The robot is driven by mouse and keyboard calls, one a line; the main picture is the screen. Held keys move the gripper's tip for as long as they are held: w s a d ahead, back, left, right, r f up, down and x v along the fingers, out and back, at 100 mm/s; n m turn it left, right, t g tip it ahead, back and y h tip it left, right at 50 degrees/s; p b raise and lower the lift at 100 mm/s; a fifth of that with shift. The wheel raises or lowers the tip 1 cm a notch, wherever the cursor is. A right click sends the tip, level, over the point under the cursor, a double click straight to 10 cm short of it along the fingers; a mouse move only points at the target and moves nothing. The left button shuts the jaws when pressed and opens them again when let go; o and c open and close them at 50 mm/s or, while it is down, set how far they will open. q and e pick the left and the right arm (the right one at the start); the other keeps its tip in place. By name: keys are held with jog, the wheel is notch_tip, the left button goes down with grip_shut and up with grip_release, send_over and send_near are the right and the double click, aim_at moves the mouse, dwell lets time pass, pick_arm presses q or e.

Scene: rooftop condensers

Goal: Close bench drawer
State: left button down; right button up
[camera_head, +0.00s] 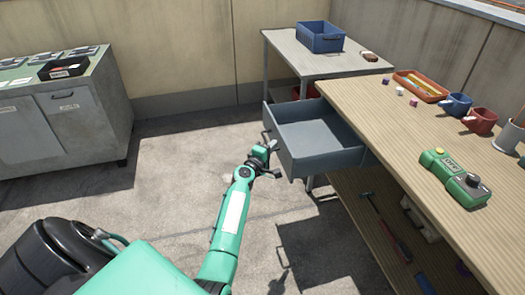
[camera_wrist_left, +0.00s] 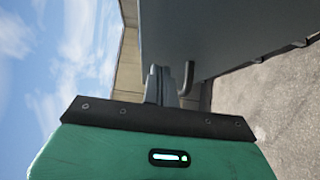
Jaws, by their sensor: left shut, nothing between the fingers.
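The bench drawer (camera_head: 318,136) is a grey, empty tray pulled out from under the wooden-topped bench (camera_head: 430,125). Its front panel (camera_head: 291,158) faces left, toward my left arm. My left gripper (camera_head: 272,146) is shut and empty, close in front of that panel. In the left wrist view the closed fingers (camera_wrist_left: 158,85) point at the dark grey drawer front (camera_wrist_left: 220,35). A bent handle (camera_wrist_left: 187,78) stands just beside them. I cannot tell whether the fingertips touch the panel. My right gripper is not in view.
A grey table (camera_head: 298,58) with a blue bin (camera_head: 320,37) stands behind the drawer. The bench top holds a green device (camera_head: 455,178), mugs (camera_head: 457,105) and an orange tray (camera_head: 419,86). A grey cabinet (camera_head: 62,125) stands at left. The concrete floor between is clear.

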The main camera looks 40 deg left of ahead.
pick_arm(q)
jog(key=shift+w+d, duration=0.35)
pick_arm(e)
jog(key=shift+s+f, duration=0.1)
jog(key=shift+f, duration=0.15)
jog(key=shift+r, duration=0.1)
